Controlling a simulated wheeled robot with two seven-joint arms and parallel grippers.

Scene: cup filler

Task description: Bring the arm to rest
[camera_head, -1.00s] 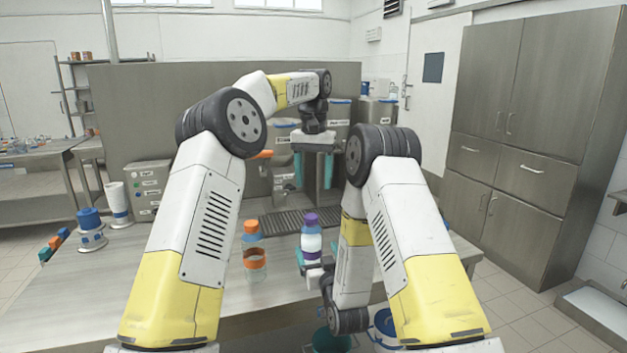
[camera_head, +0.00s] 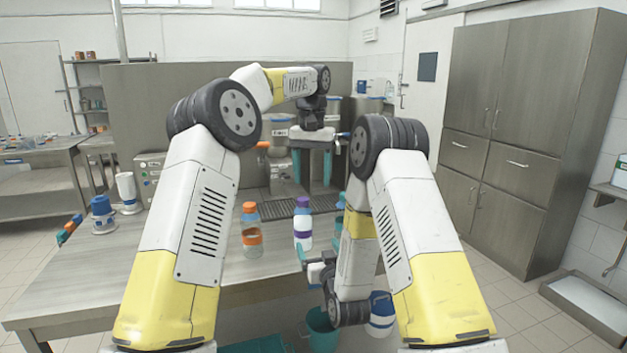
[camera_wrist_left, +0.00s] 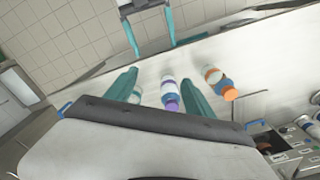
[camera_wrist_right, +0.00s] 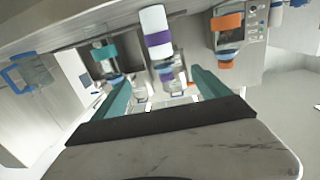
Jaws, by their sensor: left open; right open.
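My left gripper (camera_head: 312,165) hangs at the back above the table, fingers down, open and empty. My right gripper (camera_head: 318,248) is low at the table's front edge, open and empty. A purple-capped white bottle (camera_head: 303,222) stands upright on the table beyond the right gripper. In the right wrist view that bottle (camera_wrist_right: 156,35) is ahead of the spread fingers and apart from them. An orange-capped clear bottle (camera_head: 251,235) with an orange band stands to its left. A teal-banded bottle (camera_wrist_right: 104,54) stands on the other side. My right arm partly hides that area in the head view.
Blue-topped (camera_head: 102,213) and white (camera_head: 127,190) containers stand at the table's left. A dark drip grate (camera_head: 290,208) lies behind the bottles. A teal bucket (camera_head: 321,332) and a blue-white bucket (camera_head: 381,318) are below the front edge. Steel cabinets (camera_head: 505,130) stand at right.

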